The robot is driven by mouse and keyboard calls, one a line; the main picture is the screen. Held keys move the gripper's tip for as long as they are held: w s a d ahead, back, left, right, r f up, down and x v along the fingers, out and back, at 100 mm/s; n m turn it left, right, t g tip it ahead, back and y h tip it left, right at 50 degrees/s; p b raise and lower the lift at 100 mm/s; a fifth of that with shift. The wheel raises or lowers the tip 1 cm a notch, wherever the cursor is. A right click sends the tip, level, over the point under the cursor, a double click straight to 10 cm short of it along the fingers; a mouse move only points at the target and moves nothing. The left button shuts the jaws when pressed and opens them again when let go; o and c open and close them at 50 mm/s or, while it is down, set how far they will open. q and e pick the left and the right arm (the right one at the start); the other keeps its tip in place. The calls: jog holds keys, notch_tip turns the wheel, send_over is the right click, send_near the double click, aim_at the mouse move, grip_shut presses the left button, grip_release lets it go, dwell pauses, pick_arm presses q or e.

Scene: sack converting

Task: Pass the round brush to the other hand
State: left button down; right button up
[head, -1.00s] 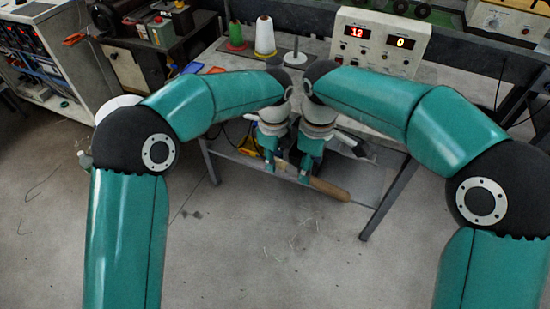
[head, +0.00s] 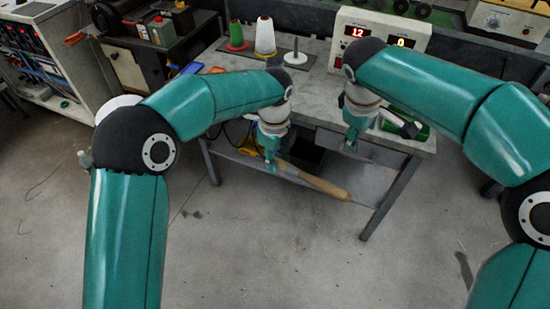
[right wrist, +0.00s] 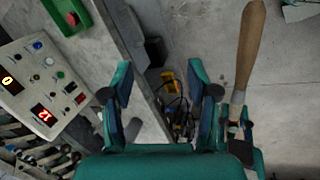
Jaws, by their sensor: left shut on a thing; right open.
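The round brush shows in the head view as a long tan wooden handle (head: 320,185), slanting down to the right, below the table top. My left gripper (head: 271,165) is shut on the brush near the handle's upper left end. The bristle end cannot be made out. In the right wrist view the handle (right wrist: 249,50) points up at the right, and my left gripper (right wrist: 236,122) holds its lower end. My right gripper (head: 351,148) is open and empty, to the right of the brush and apart from it. Its spread fingers (right wrist: 160,82) show in the right wrist view.
The grey table (head: 310,85) stands behind my grippers. It bears a control box (head: 384,42) with red displays, a white thread cone (head: 265,38) and a green cone (head: 236,36). A green thing (head: 405,127) lies by the right gripper. The floor in front is clear.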

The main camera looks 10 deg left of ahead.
jog(key=s+d+f+m+g+y, duration=0.1)
jog(key=s+f+m+g+y, duration=0.3)
jog(key=f, duration=0.7)
jog(key=s+d+f+m+g+y, duration=0.15)
jog(key=s+f+m, duration=0.35)
jog(key=f, duration=0.6)
jog(key=s+a+f+m+t, duration=0.2)
jog(key=s+f+m+t, duration=0.1)
jog(key=s+f, duration=1.1)
jog(key=shift+s+a+m+y, duration=0.35)
jog(key=shift+s+m+y, duration=0.15)
jog(key=shift+s, duration=0.65)
